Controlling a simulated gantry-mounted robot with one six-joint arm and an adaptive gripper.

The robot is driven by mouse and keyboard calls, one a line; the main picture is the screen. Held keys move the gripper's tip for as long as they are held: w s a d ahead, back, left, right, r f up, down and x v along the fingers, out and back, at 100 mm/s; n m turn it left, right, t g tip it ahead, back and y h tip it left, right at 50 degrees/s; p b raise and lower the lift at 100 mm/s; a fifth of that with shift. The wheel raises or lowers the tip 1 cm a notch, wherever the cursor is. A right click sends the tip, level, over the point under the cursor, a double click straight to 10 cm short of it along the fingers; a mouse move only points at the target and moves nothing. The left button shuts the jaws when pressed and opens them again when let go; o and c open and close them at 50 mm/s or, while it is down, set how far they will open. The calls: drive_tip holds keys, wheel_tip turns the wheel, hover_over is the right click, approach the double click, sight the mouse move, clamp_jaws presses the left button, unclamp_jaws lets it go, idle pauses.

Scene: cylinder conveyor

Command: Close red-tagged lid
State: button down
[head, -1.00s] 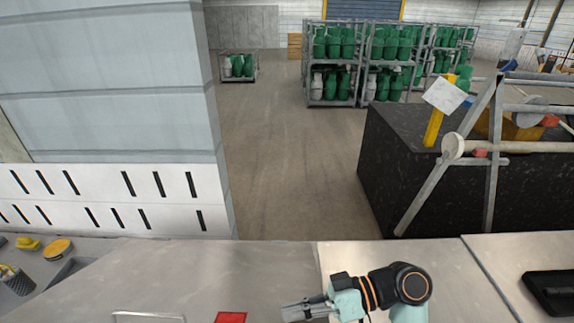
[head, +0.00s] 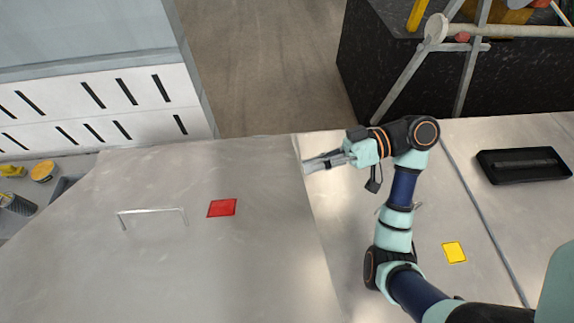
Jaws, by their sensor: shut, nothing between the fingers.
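The red-tagged lid (head: 260,260) is a broad grey metal panel at the lower left of the head view. It bears a red square tag (head: 222,208) and a thin metal handle (head: 152,210) to the left of the tag. It looks almost level with the surface to its right; I cannot tell whether it is fully shut. My gripper (head: 306,165) is shut and empty, pointing left at the lid's right edge near its far corner. I cannot tell whether the fingers touch the lid.
A metal surface with a yellow tag (head: 454,252) lies right of my arm. A black tray-like object (head: 523,165) rests farther right. Yellow items and a dark cup (head: 18,204) stand at far left. A black block (head: 385,60) stands beyond the counter.

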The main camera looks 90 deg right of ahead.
drive_tip(key=b+v, duration=0.1)
drive_tip(key=b, duration=0.4)
drive_tip(key=shift+s+b, duration=0.3)
drive_tip(key=shift+s, duration=0.05)
